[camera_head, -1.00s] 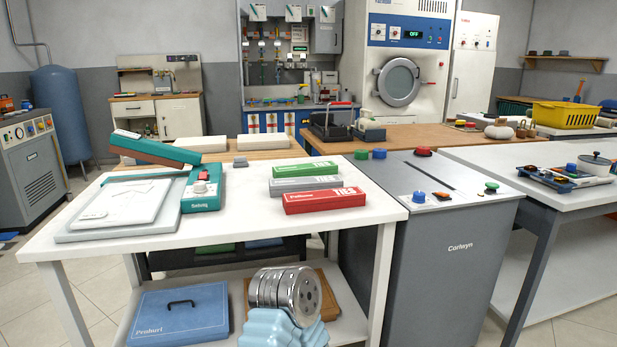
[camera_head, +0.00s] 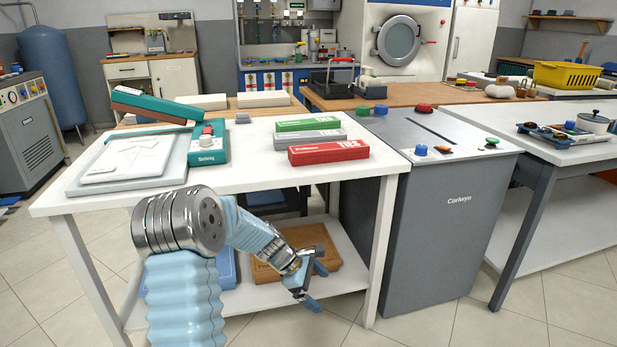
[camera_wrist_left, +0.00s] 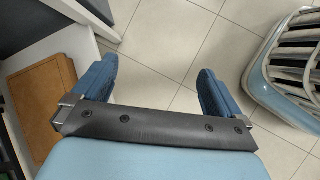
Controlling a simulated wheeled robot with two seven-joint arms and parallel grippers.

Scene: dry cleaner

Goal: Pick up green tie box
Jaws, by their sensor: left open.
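The green tie box (camera_head: 308,125) lies at the back of a row of flat tie boxes on the white table, with a grey one and a red one in front of it. My left gripper (camera_head: 319,284) is in front of the table, below the tabletop and well below the boxes. In the left wrist view my left gripper (camera_wrist_left: 157,88) has its two blue fingers wide apart, with only floor tiles between them. The green tie box does not show in that view. My right gripper is not in view.
The red tie box (camera_head: 328,152) and grey tie box (camera_head: 310,136) lie in front of the green one. A teal sealing device (camera_head: 207,146) and grey tray (camera_head: 75,184) occupy the table's left. A brown board (camera_head: 322,244) lies on the lower shelf.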

